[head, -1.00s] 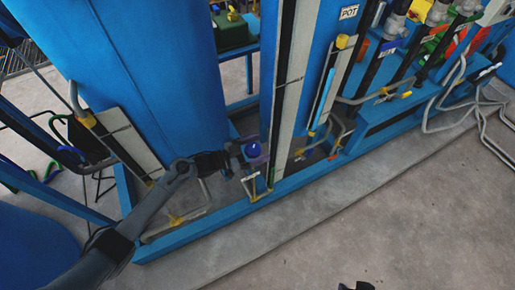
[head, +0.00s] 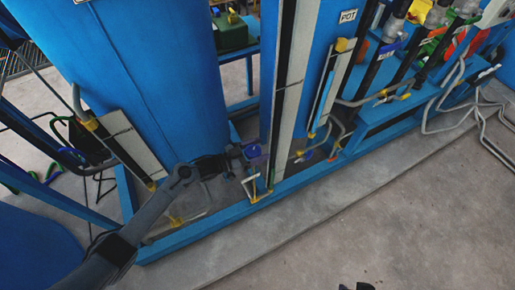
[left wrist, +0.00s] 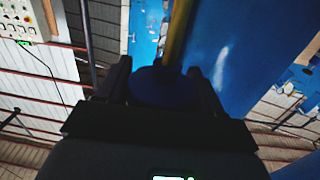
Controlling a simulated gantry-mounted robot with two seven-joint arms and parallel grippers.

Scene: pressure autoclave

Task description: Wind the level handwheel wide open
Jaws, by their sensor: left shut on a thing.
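A small blue handwheel (head: 254,151) sits low beside the tall gauge column in the head view, above a bent pipe with yellow fittings. My left gripper (head: 241,153) reaches it from the left. In the left wrist view the dark blue round wheel (left wrist: 155,88) lies between the two dark fingers, and the gripper is shut on it. A yellowish rod (left wrist: 177,35) runs up from behind the wheel. The fingers hide part of the wheel's rim, and how far it is turned cannot be told. A small dark piece, perhaps my right gripper (head: 357,286), shows at the bottom edge.
A large blue vessel (head: 160,80) stands left of the column. A blue base frame (head: 210,222) runs below. Pipes and several coloured valve wheels crowd the right, including another blue wheel (head: 309,154). The concrete floor (head: 370,225) in front is clear.

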